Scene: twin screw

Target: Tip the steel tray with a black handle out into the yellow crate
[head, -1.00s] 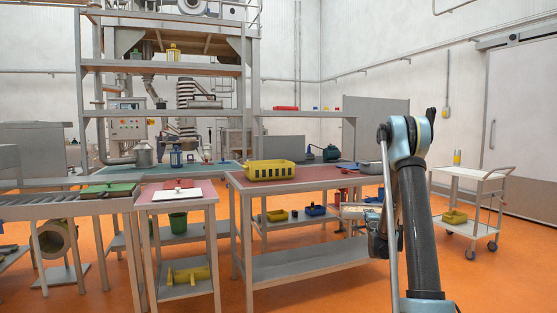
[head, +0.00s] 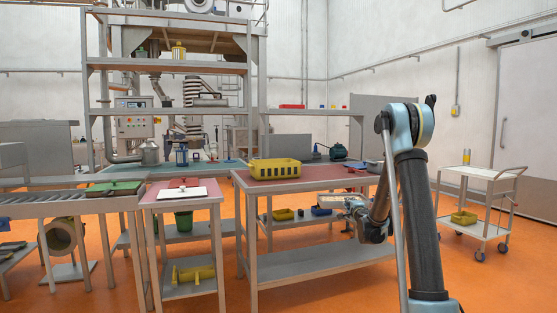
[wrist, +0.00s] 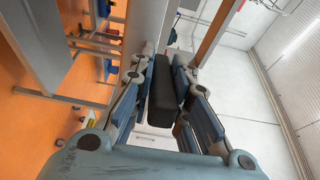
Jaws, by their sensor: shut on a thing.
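The yellow crate (head: 284,170) stands upright on the red-topped table in the head view, its long slotted side facing me. My gripper (wrist: 165,92) is shut on a black handle (wrist: 164,90) in the wrist view. A grey steel surface (wrist: 148,28) extends beyond the handle and looks like the tray. In the head view my gripper (head: 354,203) is in front of the table's right part, below its top, right of the crate and apart from it. The tray is small there, and its contents cannot be made out.
The red-topped table (head: 330,177) has clear room right of the crate. A white trolley (head: 490,175) stands at right. A side table (head: 180,206) stands at left.

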